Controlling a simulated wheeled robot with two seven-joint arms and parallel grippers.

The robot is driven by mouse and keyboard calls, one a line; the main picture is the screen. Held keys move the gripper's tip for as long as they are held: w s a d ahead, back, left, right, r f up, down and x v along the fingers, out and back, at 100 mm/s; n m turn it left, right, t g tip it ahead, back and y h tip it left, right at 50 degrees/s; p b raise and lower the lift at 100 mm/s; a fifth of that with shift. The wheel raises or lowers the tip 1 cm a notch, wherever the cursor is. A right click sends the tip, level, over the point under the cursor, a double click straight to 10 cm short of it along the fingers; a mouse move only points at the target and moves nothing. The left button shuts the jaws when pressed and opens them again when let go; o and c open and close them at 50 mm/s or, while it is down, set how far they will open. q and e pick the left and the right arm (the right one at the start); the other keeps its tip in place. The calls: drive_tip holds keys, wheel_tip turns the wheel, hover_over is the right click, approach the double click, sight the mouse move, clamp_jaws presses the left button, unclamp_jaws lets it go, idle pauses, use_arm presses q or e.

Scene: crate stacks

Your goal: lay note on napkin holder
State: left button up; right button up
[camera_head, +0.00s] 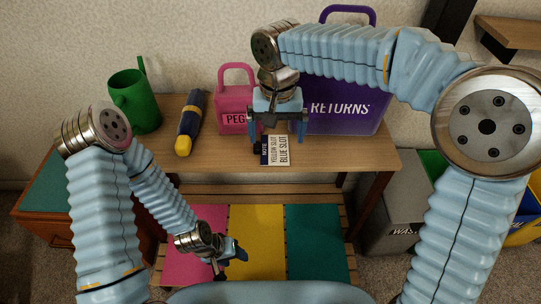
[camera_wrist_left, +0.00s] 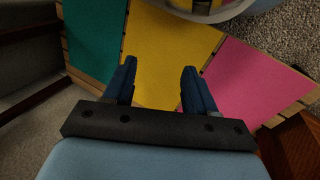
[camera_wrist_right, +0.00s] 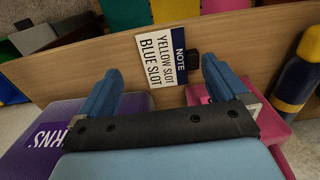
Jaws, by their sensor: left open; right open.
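The note (camera_head: 276,150) is a white card with a dark blue band, reading "NOTE", "YELLOW SLOT" and "BLUE SLOT". It lies flat on the wooden table; it also shows in the right wrist view (camera_wrist_right: 158,62). A small black piece (camera_wrist_right: 192,58) sits at its banded edge. My right gripper (camera_head: 278,138) is open above the note, fingers pointing down, with nothing between them. My left gripper (camera_head: 230,258) is open and empty, low over the coloured panels in front of the table. I cannot make out a thing that is clearly a napkin holder.
A pink "PEG" box (camera_head: 236,112) and a purple "RETURNS" box (camera_head: 350,112) stand behind the note. A dark blue and yellow bottle (camera_head: 190,124) and a green watering can (camera_head: 136,104) are at left. Pink, yellow (camera_head: 256,225) and teal panels lie below. Grey bins (camera_head: 400,195) stand at right.

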sight(275, 159)
drive_tip(key=f+b, duration=0.4)
drive_tip(key=f, duration=0.1)
drive_tip(key=shift+s+a+b, duration=0.15)
drive_tip(key=shift+s+b, duration=0.2)
drive_tip(key=shift+f+b, duration=0.4)
drive_tip(key=shift+f, duration=0.1)
use_arm(q)
drive_tip(key=f, duration=0.2)
drive_tip(key=a+f, duration=0.1)
drive_tip(key=f, duration=0.2)
drive_tip(key=shift+w+a+f, duration=0.3)
drive_tip(key=shift+w+a, duration=0.05)
drive_tip(key=shift+a, duration=0.05)
use_arm(e)
drive_tip(key=shift+r, duration=0.1)
drive_tip(key=c, duration=1.1)
drive_tip(key=shift+o, duration=0.2)
drive_tip(key=shift+r, duration=0.15)
